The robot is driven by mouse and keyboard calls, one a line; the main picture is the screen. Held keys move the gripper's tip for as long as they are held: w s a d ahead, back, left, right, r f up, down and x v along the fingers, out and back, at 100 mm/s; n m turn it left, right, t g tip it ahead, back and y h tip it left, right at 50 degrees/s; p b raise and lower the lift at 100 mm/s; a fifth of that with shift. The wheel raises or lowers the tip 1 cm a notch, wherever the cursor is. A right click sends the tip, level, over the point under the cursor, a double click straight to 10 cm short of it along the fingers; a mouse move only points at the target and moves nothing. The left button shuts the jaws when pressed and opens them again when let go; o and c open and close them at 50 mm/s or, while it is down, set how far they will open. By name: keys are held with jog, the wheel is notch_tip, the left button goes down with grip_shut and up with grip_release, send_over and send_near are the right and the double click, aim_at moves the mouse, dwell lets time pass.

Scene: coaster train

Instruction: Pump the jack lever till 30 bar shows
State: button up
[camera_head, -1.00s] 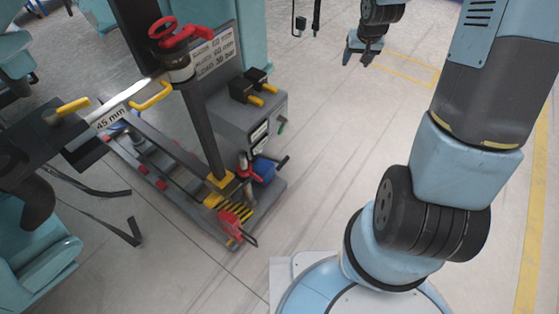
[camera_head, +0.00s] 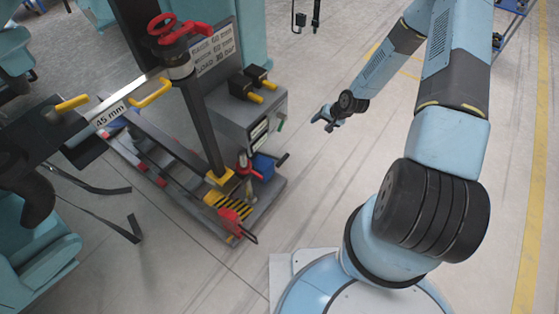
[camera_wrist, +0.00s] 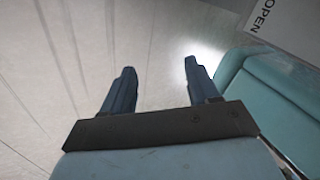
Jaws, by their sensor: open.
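In the head view, a blue block (camera_head: 263,167) with a short black handle (camera_head: 281,160) sits low on the near right of a wheeled grey cart; this may be the jack pump and its lever, though I cannot be sure. A grey box (camera_head: 258,112) on the cart has small pale display panels (camera_head: 259,132) on its side, too small to read. My gripper (camera_head: 323,118) is to the right of the cart, apart from it. In the wrist view my gripper (camera_wrist: 160,66) is open, with nothing between its fingers and floor beyond.
A black post with a red handwheel (camera_head: 163,31) and a yellow-handled "45 mm" bar (camera_head: 110,115) rises from the cart. A red part (camera_head: 233,220) stands at its front. Teal seats (camera_head: 30,250) are at left. A panel reading "OPEN" (camera_wrist: 285,25) shows. Floor between arm and cart is clear.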

aim_at(283, 159)
jog(key=s+a+f+m+t+y, duration=0.1)
jog(key=s+a+f+m, duration=0.2)
jog(key=f, duration=0.5)
jog(key=s+a+f+m+t+y, duration=0.1)
jog(key=s+a+f+y, duration=0.15)
jog(key=a+f, duration=0.45)
jog(key=shift+h, duration=0.45)
jog(key=x, duration=0.8)
jog(key=s+f+x, duration=0.1)
jog(key=x, duration=0.3)
jog(key=shift+w+d+f, duration=0.2)
jog(key=shift+w+f, duration=0.05)
jog(key=shift+f, duration=0.15)
grip_shut()
